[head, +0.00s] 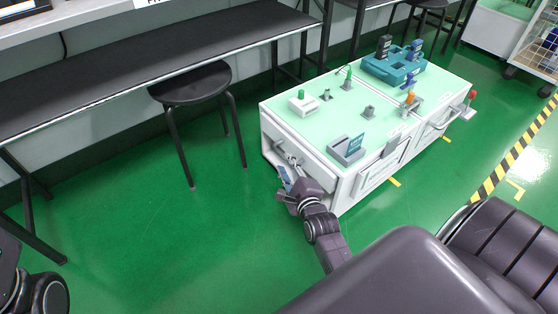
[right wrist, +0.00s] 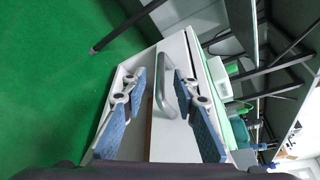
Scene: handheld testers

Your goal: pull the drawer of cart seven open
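The white cart (head: 350,126) with a pale green top stands right of centre in the head view; I cannot read a number on it. Its near left end carries a grey bar handle (head: 290,157) on a white drawer front (right wrist: 178,139). My right gripper (head: 286,186) is at this end, partly hidden by its own wrist. In the right wrist view the gripper (right wrist: 160,77) is open, its blue-padded fingers on either side of the curved grey handle (right wrist: 163,88), with gaps to it. Only dark parts of my left arm show at the lower left; its gripper is out of view.
Teal tray with handheld testers (head: 394,67) and small devices stand on the cart top. A black stool (head: 191,84) stands left of the cart, before a long dark bench (head: 130,48). Green floor (head: 160,235) beside the drawer end is clear.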

